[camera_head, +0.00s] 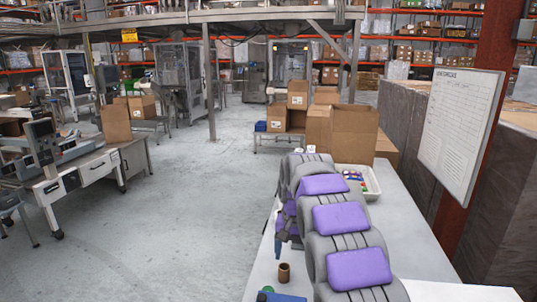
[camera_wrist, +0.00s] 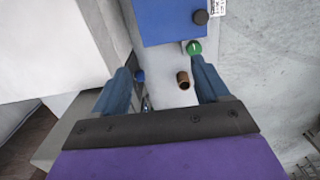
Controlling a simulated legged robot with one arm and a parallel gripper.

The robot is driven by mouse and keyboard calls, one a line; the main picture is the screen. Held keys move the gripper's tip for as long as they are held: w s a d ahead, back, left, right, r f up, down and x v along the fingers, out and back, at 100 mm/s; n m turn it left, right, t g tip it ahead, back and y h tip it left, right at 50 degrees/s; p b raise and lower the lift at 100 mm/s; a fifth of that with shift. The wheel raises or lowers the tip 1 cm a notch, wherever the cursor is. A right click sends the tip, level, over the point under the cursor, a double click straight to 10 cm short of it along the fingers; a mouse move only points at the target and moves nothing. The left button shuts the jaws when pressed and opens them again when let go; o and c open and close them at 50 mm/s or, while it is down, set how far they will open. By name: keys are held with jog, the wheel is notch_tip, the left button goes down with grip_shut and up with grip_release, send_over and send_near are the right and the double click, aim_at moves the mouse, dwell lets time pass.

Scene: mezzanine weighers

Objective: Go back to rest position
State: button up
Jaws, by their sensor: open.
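My gripper (camera_wrist: 162,88) is open, with its two blue fingers spread apart and nothing held between them. In the head view my grey arm with purple pads reaches forward over the grey table (camera_head: 405,225), and the gripper is partly hidden beside it. A brown cylinder (camera_head: 284,273) stands on the table near its left edge. In the wrist view the brown cylinder (camera_wrist: 184,79) shows between the fingers, nearer the right one, apparently beyond them. I cannot tell the exact height of the gripper above the table.
A green round object (camera_wrist: 193,48) and a blue box or panel (camera_wrist: 165,22) lie near the cylinder. A white tray (camera_head: 375,190) with small items stands beyond my arm, before cardboard boxes (camera_head: 352,130). A board on a post (camera_head: 460,130) is at right. Open floor (camera_head: 190,210) lies left.

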jog(key=s+d+r, duration=0.3)
jog(key=s, duration=0.7)
jog(key=s+d+f+n, duration=0.1)
jog(key=s+d+f, duration=0.1)
jog(key=s, duration=1.5)
jog(key=s+d+f+n+g, duration=0.1)
jog(key=s+d+f, duration=0.1)
jog(key=s, duration=1.5)
jog(key=shift+s+d+f, duration=0.15)
jog(key=shift+s+f, duration=0.25)
jog(key=shift+f, duration=0.5)
